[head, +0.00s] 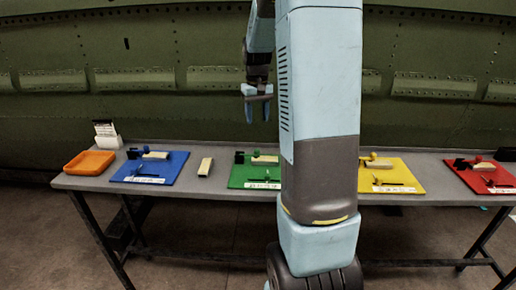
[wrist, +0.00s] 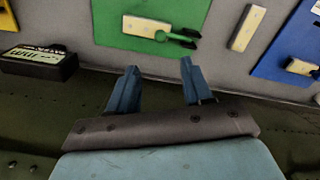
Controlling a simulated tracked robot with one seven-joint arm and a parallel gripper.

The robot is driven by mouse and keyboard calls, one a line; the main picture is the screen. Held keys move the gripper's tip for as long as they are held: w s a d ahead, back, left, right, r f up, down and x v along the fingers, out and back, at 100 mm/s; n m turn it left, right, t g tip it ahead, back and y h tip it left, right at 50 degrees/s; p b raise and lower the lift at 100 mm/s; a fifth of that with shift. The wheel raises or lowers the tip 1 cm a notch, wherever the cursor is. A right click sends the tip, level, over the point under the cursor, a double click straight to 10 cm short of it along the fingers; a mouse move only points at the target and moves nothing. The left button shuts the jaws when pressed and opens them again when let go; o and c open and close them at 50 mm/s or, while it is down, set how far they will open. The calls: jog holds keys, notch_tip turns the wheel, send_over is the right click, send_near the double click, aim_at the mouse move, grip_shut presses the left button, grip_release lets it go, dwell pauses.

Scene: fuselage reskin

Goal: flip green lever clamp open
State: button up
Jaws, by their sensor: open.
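The green board (head: 237,180) lies on the table, partly hidden behind my arm in the head view. It carries a cream block (head: 265,160), a dark clamp part (head: 239,157) at its back left and a small lever (head: 264,178) near its front. In the wrist view the green board (wrist: 112,30) is at the top, with the cream block (wrist: 147,27) and a dark green lever clamp (wrist: 178,40) beside it. I cannot tell the lever's exact position. My gripper (head: 258,118) is open and empty, high above and behind the board; its fingers (wrist: 159,64) point toward the board.
The blue board (head: 140,167) and a loose cream block (head: 206,167) lie left of the green board. An orange tray (head: 90,162) and a card holder (head: 107,137) are at the left end. Yellow (head: 400,176) and red (head: 480,177) boards lie right. The green fuselage wall (head: 180,110) stands behind.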

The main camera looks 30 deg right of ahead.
aim_at(257, 150)
notch_tip(257, 150, down, 13)
jog(key=shift+f, duration=0.1)
dwell(0.4)
grip_shut()
dwell(0.4)
jog(key=shift+d, duration=0.15)
dwell(0.3)
